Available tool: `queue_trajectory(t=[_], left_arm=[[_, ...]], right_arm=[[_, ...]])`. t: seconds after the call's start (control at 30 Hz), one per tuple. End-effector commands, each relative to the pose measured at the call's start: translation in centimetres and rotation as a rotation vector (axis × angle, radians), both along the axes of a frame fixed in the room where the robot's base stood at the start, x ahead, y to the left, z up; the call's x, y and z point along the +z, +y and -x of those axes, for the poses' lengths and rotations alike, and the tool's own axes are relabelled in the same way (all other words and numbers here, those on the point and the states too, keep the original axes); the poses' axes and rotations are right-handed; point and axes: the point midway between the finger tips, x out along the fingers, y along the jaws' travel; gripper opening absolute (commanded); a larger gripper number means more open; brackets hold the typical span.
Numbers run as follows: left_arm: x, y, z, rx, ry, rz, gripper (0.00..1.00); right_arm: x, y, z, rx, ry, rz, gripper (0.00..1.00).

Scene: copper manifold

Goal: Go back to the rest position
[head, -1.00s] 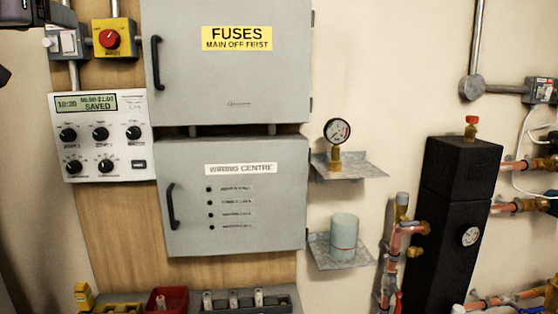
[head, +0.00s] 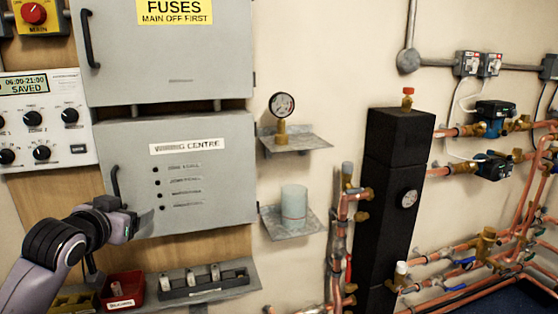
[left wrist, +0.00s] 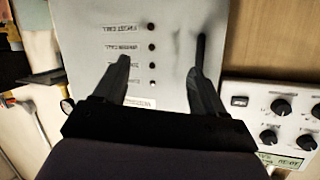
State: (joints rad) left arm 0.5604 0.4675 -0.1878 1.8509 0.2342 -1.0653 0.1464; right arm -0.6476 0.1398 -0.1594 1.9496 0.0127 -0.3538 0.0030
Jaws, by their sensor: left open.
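My left gripper (head: 146,222) is in front of the lower left part of the grey wiring centre box (head: 225,160) in the head view. In the left wrist view the two dark fingers of the left gripper (left wrist: 160,62) are spread apart with nothing between them. The wiring centre box (left wrist: 172,25) is behind them there, upside down, with its dark handle (left wrist: 200,50) near the right finger. I cannot tell whether the finger touches the handle. My right gripper is not in view.
A red bin (head: 122,289) and a grey rack (head: 205,281) lie below the gripper. The control panel (head: 45,118) is to its left. A gauge (head: 282,106) and a pale cylinder (head: 293,202) stand on wall shelves. Copper pipes (head: 510,210) and a black column (head: 393,190) are at right.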

Motion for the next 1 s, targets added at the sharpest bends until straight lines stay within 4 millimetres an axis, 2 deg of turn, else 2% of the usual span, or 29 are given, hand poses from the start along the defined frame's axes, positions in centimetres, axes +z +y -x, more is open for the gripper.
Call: queue_trajectory(t=[0.03,0.1,0.27,0.5,0.7,0.8,0.9,1.0], left_arm=[[-3.3,-0.9,0.7,-0.017,0.031,0.007,0.71],[-6.8,-1.8,1.6,-0.039,0.057,0.013,0.71],[-14.5,-4.0,4.9,-0.080,0.116,0.033,0.71],[-24.4,-6.8,12.1,-0.121,0.200,0.073,0.71],[-30.8,-8.8,19.7,-0.134,0.269,0.108,0.71],[-33.1,-9.6,23.6,-0.134,0.299,0.123,0.71],[-34.6,-10.1,26.8,-0.132,0.323,0.134,0.71],[-35.5,-10.5,29.1,-0.130,0.338,0.142,0.71]], right_arm=[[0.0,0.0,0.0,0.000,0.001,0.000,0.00],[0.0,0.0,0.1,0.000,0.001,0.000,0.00],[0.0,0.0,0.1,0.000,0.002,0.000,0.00],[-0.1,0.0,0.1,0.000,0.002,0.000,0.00],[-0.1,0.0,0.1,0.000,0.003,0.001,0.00],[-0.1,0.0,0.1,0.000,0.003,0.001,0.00],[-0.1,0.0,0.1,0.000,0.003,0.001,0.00],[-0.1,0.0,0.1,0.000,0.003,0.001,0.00]])
